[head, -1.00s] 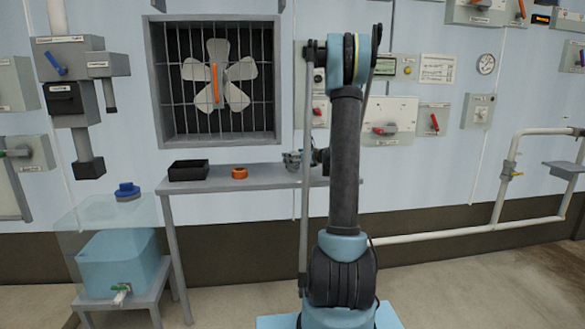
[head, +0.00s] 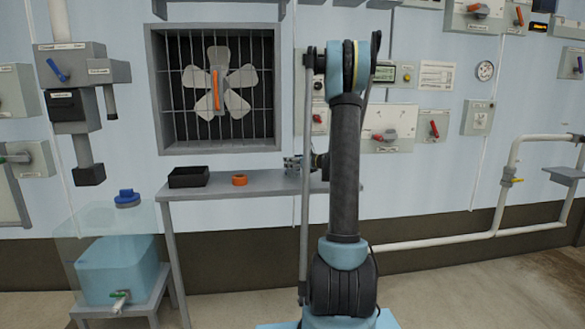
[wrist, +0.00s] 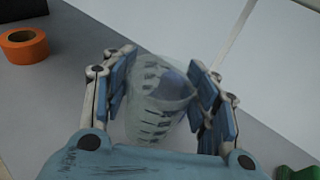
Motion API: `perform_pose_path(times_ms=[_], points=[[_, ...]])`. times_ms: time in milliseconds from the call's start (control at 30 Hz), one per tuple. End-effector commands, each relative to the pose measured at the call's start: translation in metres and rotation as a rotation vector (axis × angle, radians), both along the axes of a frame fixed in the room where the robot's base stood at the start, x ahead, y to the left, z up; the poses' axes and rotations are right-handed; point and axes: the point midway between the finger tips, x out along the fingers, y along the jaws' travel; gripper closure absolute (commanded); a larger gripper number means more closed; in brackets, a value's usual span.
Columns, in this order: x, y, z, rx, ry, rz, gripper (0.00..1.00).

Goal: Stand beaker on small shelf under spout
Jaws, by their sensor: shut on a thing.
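My gripper (wrist: 165,95) is shut on a clear beaker (wrist: 150,112) with dark graduation marks, seen from above in the wrist view. The blue finger pads press on both sides of it. In the head view my gripper (head: 292,164) is small, at the bench's right part, partly behind my arm; the beaker cannot be made out clearly there. A small grey shelf (head: 563,175) sticks out from the wall at the far right. A white pipe end (head: 577,138), seemingly the spout, lies above it at the picture's edge.
The grey bench (head: 255,187) carries a black tray (head: 188,177) and an orange tape roll (head: 239,180). A blue tank (head: 118,270) stands at the left. White piping with a yellow valve (head: 512,181) runs along the right wall. The floor at right is clear.

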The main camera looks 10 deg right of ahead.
Motion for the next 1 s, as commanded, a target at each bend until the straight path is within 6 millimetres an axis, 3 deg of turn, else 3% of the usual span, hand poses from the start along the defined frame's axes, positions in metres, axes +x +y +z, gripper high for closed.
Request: perform_pose_path(times_ms=[467, 767, 1000], points=[[-0.004, 0.0, 0.065, 0.0, 0.0, 0.0, 0.71], [-0.055, 0.0, 0.063, 0.0, 0.0, -0.002, 0.71], [-0.111, 0.0, 0.063, 0.0, 0.0, -0.002, 0.71]])
